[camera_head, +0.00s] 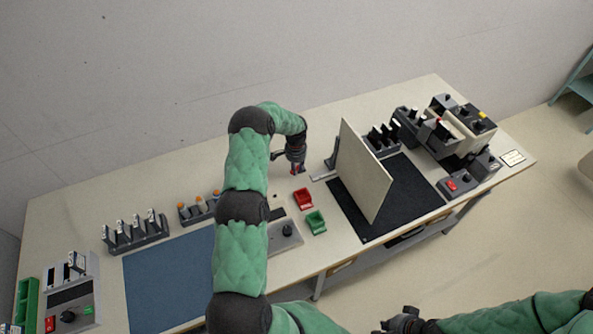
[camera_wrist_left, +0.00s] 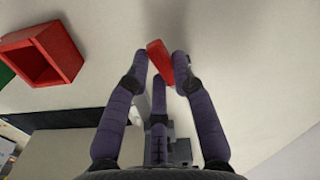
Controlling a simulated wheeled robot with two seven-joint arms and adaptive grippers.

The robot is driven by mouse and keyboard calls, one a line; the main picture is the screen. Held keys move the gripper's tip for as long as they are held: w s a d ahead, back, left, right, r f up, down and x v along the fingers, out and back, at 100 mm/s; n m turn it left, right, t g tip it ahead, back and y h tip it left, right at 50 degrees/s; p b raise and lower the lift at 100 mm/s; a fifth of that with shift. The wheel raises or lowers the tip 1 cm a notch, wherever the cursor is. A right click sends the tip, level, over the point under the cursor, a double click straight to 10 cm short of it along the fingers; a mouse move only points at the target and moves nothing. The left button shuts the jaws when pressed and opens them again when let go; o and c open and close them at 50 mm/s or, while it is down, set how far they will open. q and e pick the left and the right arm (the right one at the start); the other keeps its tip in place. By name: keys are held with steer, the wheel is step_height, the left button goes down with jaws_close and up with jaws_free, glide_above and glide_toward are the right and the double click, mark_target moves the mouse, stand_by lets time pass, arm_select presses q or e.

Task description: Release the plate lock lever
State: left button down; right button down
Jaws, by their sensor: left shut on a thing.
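My left gripper (camera_head: 296,168) is low over the bench, left of an upright cream plate (camera_head: 362,172). Its fingers are closed around a small red piece, which looks like a lever's handle. The left wrist view shows this red piece (camera_wrist_left: 159,62) between the fingertips (camera_wrist_left: 162,70), with grey hardware (camera_wrist_left: 178,152) behind the fingers. A grey bracket (camera_head: 332,152) and a flat grey strip (camera_head: 324,177) sit at the plate's left edge. How the red piece joins them is too small to tell. My right gripper (camera_head: 400,322) is at the bottom edge, its jaws unclear.
A red bin (camera_head: 303,198) and a green bin (camera_head: 316,222) stand in front of my left gripper. A grey box with a knob (camera_head: 285,236) is beside them. A black mat (camera_head: 408,190) lies right of the plate, with dark devices (camera_head: 436,138) behind it.

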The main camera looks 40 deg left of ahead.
arm_select(q)
steer(key=c, duration=1)
jaws_free()
steer(key=shift+c, duration=0.2)
steer(key=shift+r, duration=0.1)
step_height(320, 180, up, 12)
